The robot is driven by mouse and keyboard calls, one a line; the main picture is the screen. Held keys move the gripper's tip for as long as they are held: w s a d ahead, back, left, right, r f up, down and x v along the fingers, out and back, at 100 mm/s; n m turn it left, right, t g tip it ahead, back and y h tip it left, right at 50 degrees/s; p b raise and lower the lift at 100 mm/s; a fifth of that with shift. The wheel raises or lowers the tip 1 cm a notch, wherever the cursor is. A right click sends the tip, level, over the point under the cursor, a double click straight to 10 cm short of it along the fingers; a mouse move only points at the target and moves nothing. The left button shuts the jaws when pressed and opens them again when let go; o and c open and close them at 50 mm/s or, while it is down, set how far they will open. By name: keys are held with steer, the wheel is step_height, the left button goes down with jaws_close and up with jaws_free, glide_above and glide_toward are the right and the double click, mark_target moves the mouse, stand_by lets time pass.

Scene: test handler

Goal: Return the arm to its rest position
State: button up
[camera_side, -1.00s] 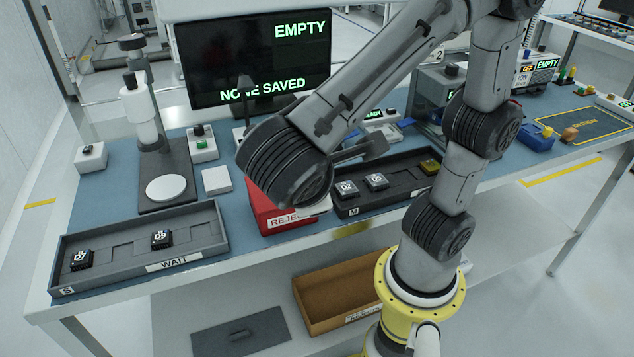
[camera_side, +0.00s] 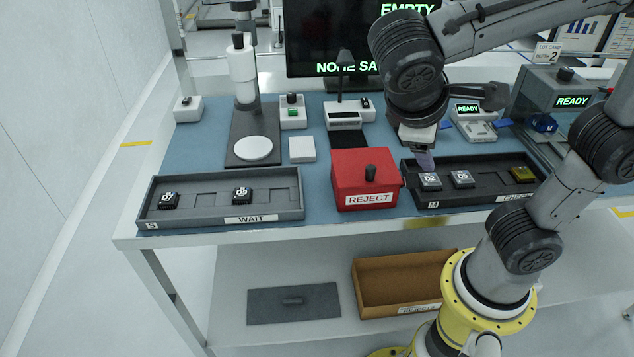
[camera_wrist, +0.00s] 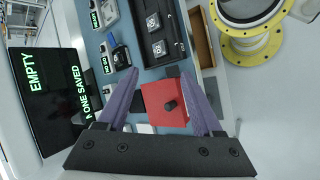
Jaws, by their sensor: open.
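My gripper (camera_wrist: 160,74) is open, with its two purple fingers spread and nothing between their tips in the wrist view. In the side view my gripper (camera_side: 425,160) hangs above the back edge of the dark check tray (camera_side: 485,194), just right of the red reject bin (camera_side: 364,197). My upper arm reaches in from the top right. In the wrist view the reject bin (camera_wrist: 164,103) shows beyond and between the fingers, apart from them. The gap between finger and tray is hard to judge in the side view.
The check tray holds two dark chips (camera_side: 446,180) and a yellow piece (camera_side: 522,173). The wait tray (camera_side: 277,204) at left holds two chips (camera_side: 168,200). A monitor (camera_side: 330,50) stands behind. A press stand (camera_side: 244,100) rises at left; a tester (camera_side: 555,105) stands right.

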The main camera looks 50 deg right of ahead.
steer(key=s+d+f+m+y, duration=0.3)
steer(key=s+d+m+y, duration=0.1)
steer(key=d+y, duration=0.1)
steer(key=w+a+t+y, duration=0.1)
steer(key=t, duration=0.1)
steer(key=w+t+y, duration=0.1)
steer(key=w+a+t, duration=0.1)
steer(key=t, duration=0.1)
steer(key=shift+a+f+t+y, duration=0.3)
steer(key=shift+a+f+y, duration=0.05)
steer(key=shift+f+y, duration=0.05)
stand_by(1.5)
